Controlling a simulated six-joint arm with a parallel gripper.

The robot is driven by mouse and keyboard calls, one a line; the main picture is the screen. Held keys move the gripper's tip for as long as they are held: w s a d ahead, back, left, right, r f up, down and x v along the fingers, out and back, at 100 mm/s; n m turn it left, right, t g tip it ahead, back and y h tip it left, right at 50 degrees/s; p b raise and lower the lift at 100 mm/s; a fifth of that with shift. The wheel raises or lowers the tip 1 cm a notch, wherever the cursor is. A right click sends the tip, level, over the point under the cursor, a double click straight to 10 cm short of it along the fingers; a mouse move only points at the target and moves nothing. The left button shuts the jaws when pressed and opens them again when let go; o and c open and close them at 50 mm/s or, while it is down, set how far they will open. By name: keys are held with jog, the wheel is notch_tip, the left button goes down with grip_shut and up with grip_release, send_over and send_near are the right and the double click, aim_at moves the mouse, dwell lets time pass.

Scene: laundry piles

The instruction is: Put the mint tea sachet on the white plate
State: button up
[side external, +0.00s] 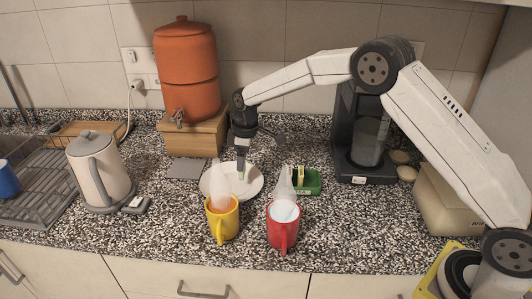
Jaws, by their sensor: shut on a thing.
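The white plate (256,187) lies on the speckled counter behind the yellow and red mugs. My gripper (241,166) points down over the plate's middle. It is shut on a small, pale greenish thing (241,174), which looks like the mint tea sachet; its label is too small to read. I cannot tell whether the sachet touches the plate. A green box (313,186) with upright sachets, pale and dark, stands just right of the plate.
A yellow mug (220,222) and a red mug (283,228) stand in front, with pale wisps above them. A kettle (100,172) and drying rack (40,200) are left. An orange dispenser (187,65) stands behind, a coffee machine (365,165) right.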

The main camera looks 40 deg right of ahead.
jog(key=shift+w+f, duration=0.25)
jog(key=shift+f, duration=1.6)
jog(key=o, duration=1.1)
jog(key=shift+f, duration=0.1)
jog(key=r, duration=0.8)
jog(key=s+d+r, duration=0.1)
jog(key=r, duration=0.3)
jog(key=shift+r, duration=0.1)
jog(key=shift+s, duration=0.1)
